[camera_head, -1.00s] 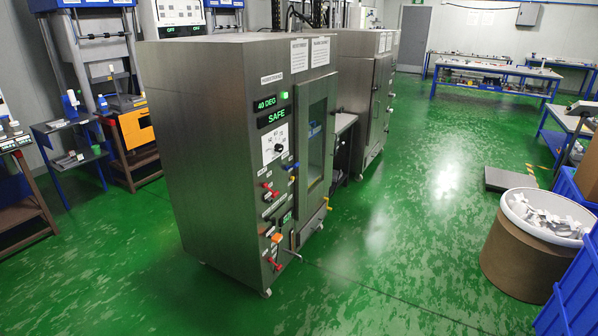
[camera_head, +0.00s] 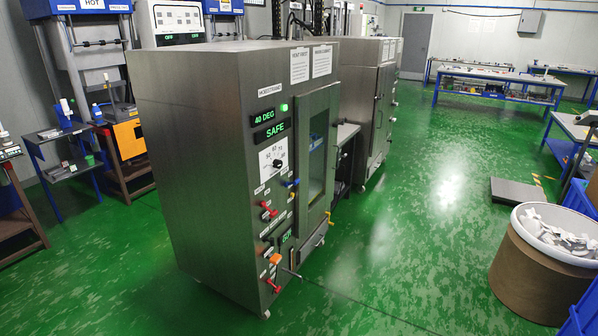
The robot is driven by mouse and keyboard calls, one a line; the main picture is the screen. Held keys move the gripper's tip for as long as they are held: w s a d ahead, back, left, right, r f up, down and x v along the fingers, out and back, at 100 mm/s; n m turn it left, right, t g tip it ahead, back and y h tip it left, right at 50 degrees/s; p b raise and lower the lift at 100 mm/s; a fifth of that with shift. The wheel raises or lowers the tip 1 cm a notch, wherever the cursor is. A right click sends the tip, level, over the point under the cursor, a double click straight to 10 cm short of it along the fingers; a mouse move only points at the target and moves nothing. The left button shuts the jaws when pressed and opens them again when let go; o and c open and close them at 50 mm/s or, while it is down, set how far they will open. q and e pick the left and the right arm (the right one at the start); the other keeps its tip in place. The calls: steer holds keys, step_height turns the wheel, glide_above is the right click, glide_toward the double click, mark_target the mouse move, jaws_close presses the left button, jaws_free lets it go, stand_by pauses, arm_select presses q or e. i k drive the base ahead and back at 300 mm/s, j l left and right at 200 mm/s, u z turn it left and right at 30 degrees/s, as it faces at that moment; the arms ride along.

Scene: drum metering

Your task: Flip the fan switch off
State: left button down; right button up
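A tall steel cabinet (camera_head: 190,150) stands left of centre in the head view. Its narrow front panel carries green displays reading "40 DEG" and "SAFE" (camera_head: 270,132), with a green lamp above. Below them is a white dial plate with a black knob (camera_head: 277,163). Lower down are a blue handle (camera_head: 291,183), a red handle (camera_head: 268,210), an orange piece (camera_head: 275,259) and another red handle (camera_head: 272,285). The labels are too small to read, so I cannot tell which one is the fan switch. Neither of my grippers is in view.
A second steel cabinet (camera_head: 366,100) stands behind. A brown drum (camera_head: 540,275) with white scraps is at right, near blue crates (camera_head: 580,312). A low grey platform (camera_head: 517,191) lies beyond. The green floor (camera_head: 400,240) between cabinet and drum is clear.

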mark_target(297, 182)
steer(key=i+z, duration=0.1)
steer(key=i, duration=0.7)
steer(key=i+z, duration=0.1)
steer(key=i, duration=0.65)
steer(key=i+j+z, duration=0.1)
steer(key=i, duration=0.7)
